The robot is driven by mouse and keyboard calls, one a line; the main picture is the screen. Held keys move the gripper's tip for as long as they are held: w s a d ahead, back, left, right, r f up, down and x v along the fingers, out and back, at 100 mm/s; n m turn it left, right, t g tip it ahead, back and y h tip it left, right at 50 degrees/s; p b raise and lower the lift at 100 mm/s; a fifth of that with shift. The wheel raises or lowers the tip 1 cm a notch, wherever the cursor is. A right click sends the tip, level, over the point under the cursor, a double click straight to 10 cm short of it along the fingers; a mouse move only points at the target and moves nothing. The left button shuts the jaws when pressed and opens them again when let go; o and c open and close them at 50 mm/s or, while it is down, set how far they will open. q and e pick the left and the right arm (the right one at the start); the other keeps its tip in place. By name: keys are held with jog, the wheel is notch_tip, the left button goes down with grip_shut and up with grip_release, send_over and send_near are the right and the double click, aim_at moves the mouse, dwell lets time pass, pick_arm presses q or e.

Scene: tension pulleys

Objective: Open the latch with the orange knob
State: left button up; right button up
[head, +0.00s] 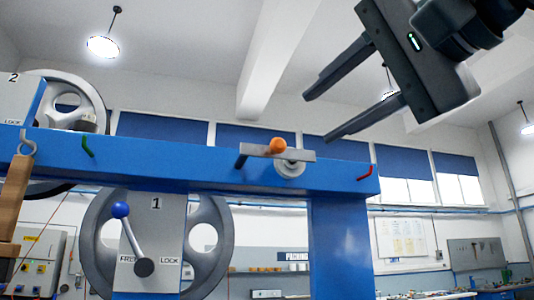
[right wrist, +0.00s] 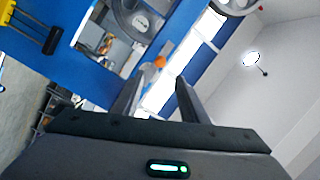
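The orange knob (head: 277,145) sits on a grey flat latch bar (head: 304,155) on top of the blue beam (head: 215,168). In the right wrist view the orange knob (right wrist: 160,62) shows beyond and between my fingertips. My right gripper (head: 316,118) is open and empty. It appears above and to the right of the knob in the head view, apart from it. My left gripper is not in view.
A lever with a blue knob (head: 120,210) stands on plate 1 between FREE and LOCK, before a large grey wheel (head: 97,245). A green hook (head: 88,146) and a red hook (head: 366,173) are on the beam. A wooden piece (head: 12,200) hangs at far left.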

aim_at(269, 152)
jog(key=shift+a, duration=0.1)
